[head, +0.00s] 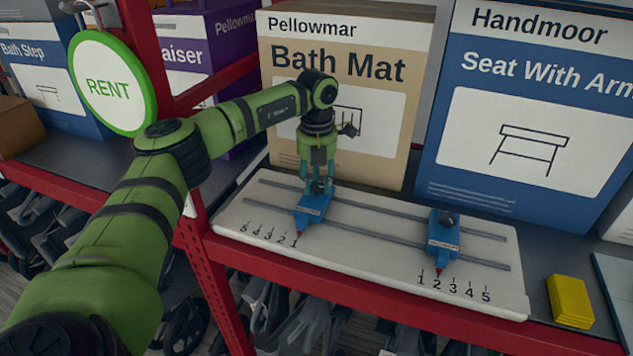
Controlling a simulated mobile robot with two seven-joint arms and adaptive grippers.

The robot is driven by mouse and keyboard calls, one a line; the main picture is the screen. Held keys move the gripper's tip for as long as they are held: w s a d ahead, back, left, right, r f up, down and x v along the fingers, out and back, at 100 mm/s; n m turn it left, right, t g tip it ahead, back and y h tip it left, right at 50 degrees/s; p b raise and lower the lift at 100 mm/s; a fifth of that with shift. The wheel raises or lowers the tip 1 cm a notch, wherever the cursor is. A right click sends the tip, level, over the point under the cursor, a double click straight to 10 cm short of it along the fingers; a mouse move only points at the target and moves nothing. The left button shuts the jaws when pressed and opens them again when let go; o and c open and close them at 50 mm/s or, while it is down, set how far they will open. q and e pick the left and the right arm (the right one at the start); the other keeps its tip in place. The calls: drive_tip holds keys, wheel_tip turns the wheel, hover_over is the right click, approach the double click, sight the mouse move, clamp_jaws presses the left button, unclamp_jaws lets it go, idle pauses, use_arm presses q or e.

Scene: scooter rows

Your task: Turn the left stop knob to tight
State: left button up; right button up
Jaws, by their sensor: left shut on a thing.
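A pale board (350,249) with two metal rails lies on the red-edged shelf. The left stop (310,213) is a blue block on the rails, and its red pointer is at the left scale's 1. My left gripper (318,187) points down over this stop and is shut on its dark knob, which the fingers mostly hide. I cannot tell how far the knob is turned. The right stop (441,240) is a similar blue block with a dark knob (448,219) on top, its pointer near 2. My right gripper is not in view.
A Bath Mat box (390,150) stands close behind the board, with a blue Handmoor box (530,110) to its right. A round RENT sign (112,85) hangs at left by a red post. A yellow block (570,301) sits right of the board.

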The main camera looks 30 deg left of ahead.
sight(317, 186)
use_arm(q)
drive_tip(key=m, duration=0.6)
drive_tip(key=shift+f+m+b, duration=0.15)
drive_tip(key=shift+m+b, duration=0.15)
drive_tip(key=m, duration=0.6)
drive_tip(key=shift+s, duration=0.1)
drive_tip(key=shift+m, duration=0.4)
drive_tip(key=o, duration=1.1)
drive_tip(key=shift+d, duration=0.1)
drive_tip(key=shift+o, duration=0.2)
wheel_tip(317, 186, up, 12)
